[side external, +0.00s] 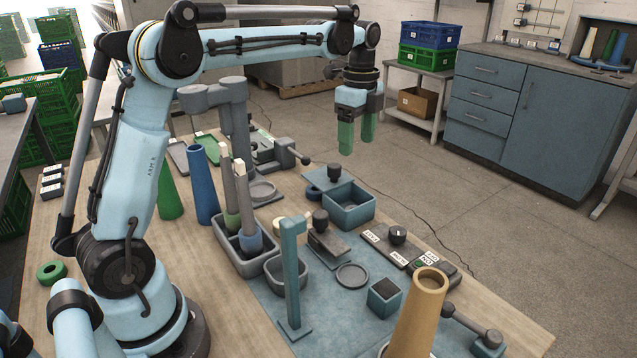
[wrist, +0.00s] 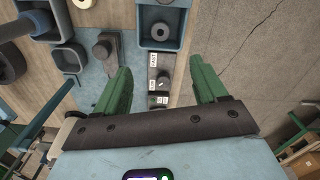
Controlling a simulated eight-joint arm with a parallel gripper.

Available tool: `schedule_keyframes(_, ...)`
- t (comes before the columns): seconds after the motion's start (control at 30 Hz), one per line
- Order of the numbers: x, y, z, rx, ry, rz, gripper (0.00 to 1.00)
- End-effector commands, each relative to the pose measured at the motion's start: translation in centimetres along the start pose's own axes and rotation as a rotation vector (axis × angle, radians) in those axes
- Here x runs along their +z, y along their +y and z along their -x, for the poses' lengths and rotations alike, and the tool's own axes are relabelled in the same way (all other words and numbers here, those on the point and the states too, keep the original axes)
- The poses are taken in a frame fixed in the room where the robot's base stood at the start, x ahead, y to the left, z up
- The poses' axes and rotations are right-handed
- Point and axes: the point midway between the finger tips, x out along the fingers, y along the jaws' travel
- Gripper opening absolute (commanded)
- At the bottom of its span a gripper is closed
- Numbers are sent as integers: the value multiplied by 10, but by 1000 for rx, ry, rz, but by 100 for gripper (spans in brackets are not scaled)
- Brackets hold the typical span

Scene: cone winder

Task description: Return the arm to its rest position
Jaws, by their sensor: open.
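My light-blue arm rises from the left of the bench and reaches across to the right in the side external view. My gripper (side external: 357,137) hangs at its end, pointing down, with two green fingers apart and nothing between them. It is well above the bench, near its far right edge and the floor beyond. The wrist view shows the two green fingers of my gripper (wrist: 159,85) spread wide, with the bench edge and the labelled control box (wrist: 152,82) below between them.
Bench items stand below: a square teal tray (side external: 350,222), a teal post (side external: 291,275), a tan cone (side external: 420,310), a blue cone (side external: 203,185) and a green cone (side external: 168,195). A grey post (side external: 238,130) stands behind. The floor (side external: 480,200) right of the bench is clear.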

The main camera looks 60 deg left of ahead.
Motion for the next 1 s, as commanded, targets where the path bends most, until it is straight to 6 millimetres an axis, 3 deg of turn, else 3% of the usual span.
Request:
schedule_keyframes(0.27,-1,1,1,-4,0,7,72)
schedule_keyframes(0.43,-7,16,9,-52,7,107,72)
schedule_keyframes(0.7,-24,68,17,-205,78,448,72)
schedule_keyframes(1.0,-35,131,1,-340,243,835,72)
